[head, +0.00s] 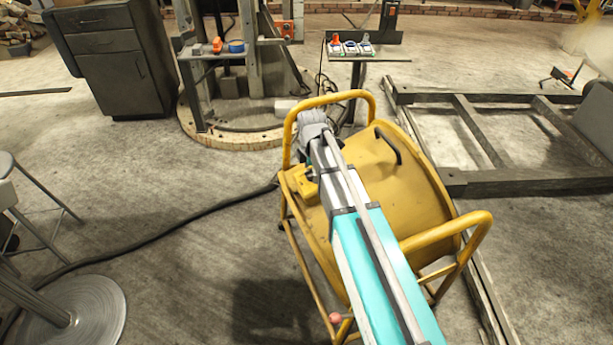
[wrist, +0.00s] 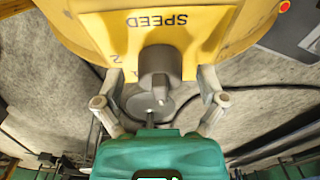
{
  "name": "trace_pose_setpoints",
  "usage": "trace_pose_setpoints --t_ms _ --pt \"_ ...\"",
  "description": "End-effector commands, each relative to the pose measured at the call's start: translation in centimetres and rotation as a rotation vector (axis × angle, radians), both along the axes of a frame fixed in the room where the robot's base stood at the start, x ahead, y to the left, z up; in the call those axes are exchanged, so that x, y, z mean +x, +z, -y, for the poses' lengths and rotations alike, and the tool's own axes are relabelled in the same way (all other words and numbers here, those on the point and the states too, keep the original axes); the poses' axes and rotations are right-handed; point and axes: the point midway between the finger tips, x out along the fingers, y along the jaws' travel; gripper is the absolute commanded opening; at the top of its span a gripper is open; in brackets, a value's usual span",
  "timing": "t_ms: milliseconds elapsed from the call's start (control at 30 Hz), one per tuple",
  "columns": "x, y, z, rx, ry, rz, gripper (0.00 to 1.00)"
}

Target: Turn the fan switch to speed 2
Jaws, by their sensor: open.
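The fan is a yellow drum (head: 415,190) in a yellow tube frame, in the middle of the head view. Its yellow switch panel (wrist: 118,22) fills the top of the wrist view, with SPEED printed upside down. The dark grey switch knob (wrist: 160,66) sticks out below that word. A 2 shows left of the knob; other marks there are too small to read, and the knob's setting is unclear. My gripper (wrist: 160,84) is open, one finger on each side of the knob, with gaps visible. In the head view my arm hides the knob and most of the gripper.
The fan's frame rails (head: 335,98) rise near my arm. A dark cable (head: 160,232) runs across the floor to the left. A dark drawer cabinet (head: 115,55) stands behind, and a metal frame (head: 510,180) lies right. Floor left of the fan is mostly clear.

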Motion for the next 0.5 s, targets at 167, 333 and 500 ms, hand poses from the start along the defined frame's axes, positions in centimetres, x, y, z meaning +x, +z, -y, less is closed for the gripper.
trace_pose_setpoints --t_ms 167,333,500 --pt "0.0 -0.26 0.03 0.0 0.0 0.0 0.91" --pt "0.01 -0.22 0.05 0.0 -0.001 0.0 0.91" --pt "0.01 -0.22 0.07 0.0 -0.001 0.0 0.74"
